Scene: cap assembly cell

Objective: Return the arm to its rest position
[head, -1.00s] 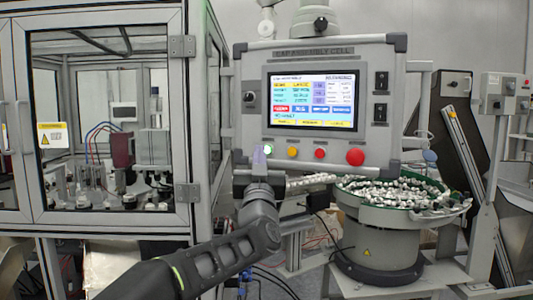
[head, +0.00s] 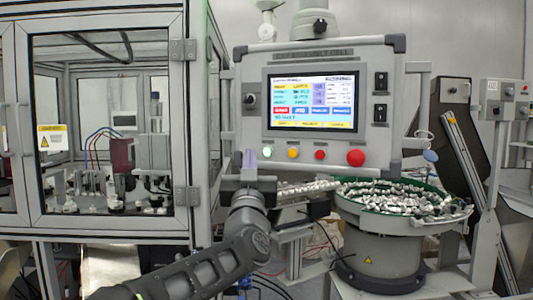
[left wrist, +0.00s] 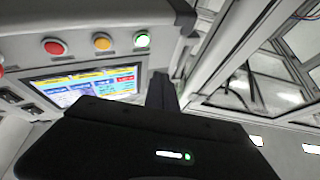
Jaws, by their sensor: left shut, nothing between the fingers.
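My left arm comes in from the bottom of the head view. My left gripper (head: 250,159) is shut and empty, in front of the lower left corner of the control panel (head: 380,140). My right gripper is not in view.
A glass-doored machine cabinet (head: 187,120) stands on the left. A bowl feeder (head: 385,225) full of white caps stands at the lower right, with its feed track (head: 310,187) running left behind my arm. Yellow (head: 293,153) and red (head: 355,157) buttons line the panel.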

